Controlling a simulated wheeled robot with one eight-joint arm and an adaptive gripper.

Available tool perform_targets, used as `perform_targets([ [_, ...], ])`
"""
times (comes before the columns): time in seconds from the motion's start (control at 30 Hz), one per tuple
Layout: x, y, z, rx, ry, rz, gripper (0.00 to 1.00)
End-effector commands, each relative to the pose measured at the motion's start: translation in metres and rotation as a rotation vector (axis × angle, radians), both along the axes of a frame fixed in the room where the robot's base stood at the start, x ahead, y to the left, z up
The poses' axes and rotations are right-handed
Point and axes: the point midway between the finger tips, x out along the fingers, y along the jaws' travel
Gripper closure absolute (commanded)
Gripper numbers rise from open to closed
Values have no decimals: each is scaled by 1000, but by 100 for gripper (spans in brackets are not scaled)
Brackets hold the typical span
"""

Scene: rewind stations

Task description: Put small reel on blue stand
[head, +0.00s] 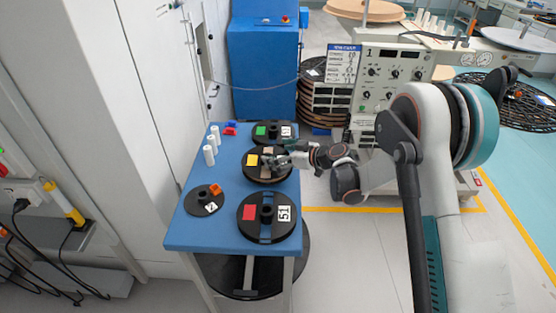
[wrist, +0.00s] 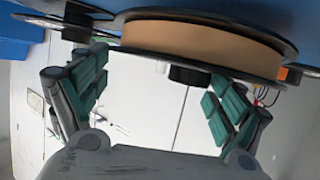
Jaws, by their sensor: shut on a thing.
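Several black reels lie on the blue-topped table (head: 181,236). My gripper (head: 272,163) is shut on the reel with the yellow label (head: 252,160), at the table's right side. In the wrist view, this reel's brown winding (wrist: 205,42) and black flange fill the top, and the fingers reach up on either side of its dark hub (wrist: 188,75). Whether it touches the table is unclear. A thinner, smaller black reel (head: 205,201) with a white number label and an orange piece (head: 216,188) lies at the left front. My gripper partly hides the held reel.
A red-labelled reel (head: 267,219) lies in front and a green-labelled reel (head: 267,133) behind. White cylinders (head: 209,154) and small red and blue pieces (head: 231,128) stand at the table's left and back. A control panel machine (head: 392,75) stands behind my arm. A blue cabinet (head: 262,65) is behind the table.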

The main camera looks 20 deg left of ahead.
Motion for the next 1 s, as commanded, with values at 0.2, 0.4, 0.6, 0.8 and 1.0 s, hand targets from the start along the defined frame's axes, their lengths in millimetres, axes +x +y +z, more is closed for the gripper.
perform_targets([
  [0.2, 0, 0, -19, 1, 1, 0, 66],
  [0.4, 0, 0, -19, 1, 1, 0, 66],
  [0.6, 0, 0, -20, 0, 0, 0, 0],
  [0.8, 0, 0, -20, 0, 0, 0, 0],
  [1.0, 0, -2, -17, 0, 0, -1, 0],
])
